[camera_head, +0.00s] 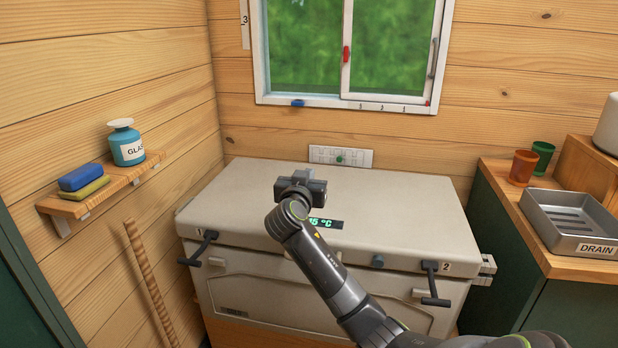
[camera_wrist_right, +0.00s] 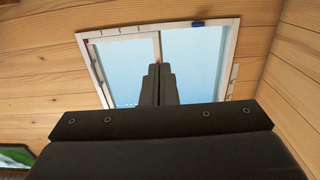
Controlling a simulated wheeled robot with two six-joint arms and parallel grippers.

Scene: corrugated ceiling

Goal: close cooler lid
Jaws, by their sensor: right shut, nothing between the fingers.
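The pale beige cooler (camera_head: 225,290) stands against the back wall, below the window. Its lid (camera_head: 400,205) lies flat on the body and looks down; whether a thin gap is left at the front cannot be told. Two dark latches hang on the front, latch 1 (camera_head: 200,245) at the left and latch 2 (camera_head: 432,280) at the right. My right gripper (camera_head: 300,180) is over the middle of the lid, near the display (camera_head: 326,223). Its fingers show closed together and empty in the right wrist view (camera_wrist_right: 158,85). My left gripper is not in view.
A shelf (camera_head: 130,178) with a bottle (camera_head: 127,145) and sponges juts from the left wall, above a leaning stick (camera_head: 150,285). At right is a counter (camera_head: 505,200) with a drain tray (camera_head: 575,218) and cups. The sliding window (camera_head: 345,50) is behind the cooler.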

